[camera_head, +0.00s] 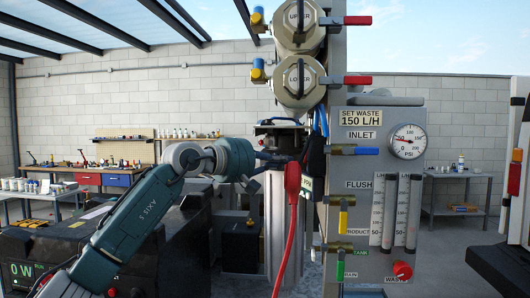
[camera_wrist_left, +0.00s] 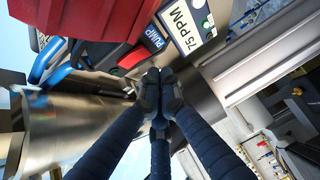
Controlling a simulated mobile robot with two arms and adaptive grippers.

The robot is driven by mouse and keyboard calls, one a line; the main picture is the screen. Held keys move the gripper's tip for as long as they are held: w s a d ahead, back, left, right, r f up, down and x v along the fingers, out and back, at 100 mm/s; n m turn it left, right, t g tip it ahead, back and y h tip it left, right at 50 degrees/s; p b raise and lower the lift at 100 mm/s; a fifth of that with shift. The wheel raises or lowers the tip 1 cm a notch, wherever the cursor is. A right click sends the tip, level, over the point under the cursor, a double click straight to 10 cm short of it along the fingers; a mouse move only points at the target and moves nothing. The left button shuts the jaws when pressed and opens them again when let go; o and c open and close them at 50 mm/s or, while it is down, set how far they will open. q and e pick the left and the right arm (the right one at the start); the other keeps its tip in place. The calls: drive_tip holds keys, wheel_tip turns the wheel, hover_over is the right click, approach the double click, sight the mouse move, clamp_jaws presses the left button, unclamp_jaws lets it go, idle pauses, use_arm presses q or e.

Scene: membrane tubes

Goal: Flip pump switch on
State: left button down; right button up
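The pump switch is a red rocker (camera_wrist_left: 137,57) in a dark housing beside a "PUMP" label (camera_wrist_left: 154,39) in the left wrist view. My left gripper (camera_wrist_left: 158,84) has its dark blue fingers drawn together at the tips, with nothing seen between them. The tips appear just below the red rocker in that view; I cannot tell whether they touch it. In the head view my left gripper (camera_head: 278,160) reaches in from the left to the front of the column, near the PPM label (camera_head: 306,184). The switch cannot be made out there. My right gripper is not in view.
A red hose (camera_head: 289,235) hangs beside the gripper. A panel with a pressure gauge (camera_head: 407,142) and flow meters (camera_head: 390,212) stands to the right. A 75 PPM display (camera_wrist_left: 184,32) adjoins the switch.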

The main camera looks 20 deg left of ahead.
use_arm(q)
drive_tip(key=shift+w+d+f, duration=0.1)
drive_tip(key=shift+w+d, duration=0.1)
drive_tip(key=shift+d, duration=0.75)
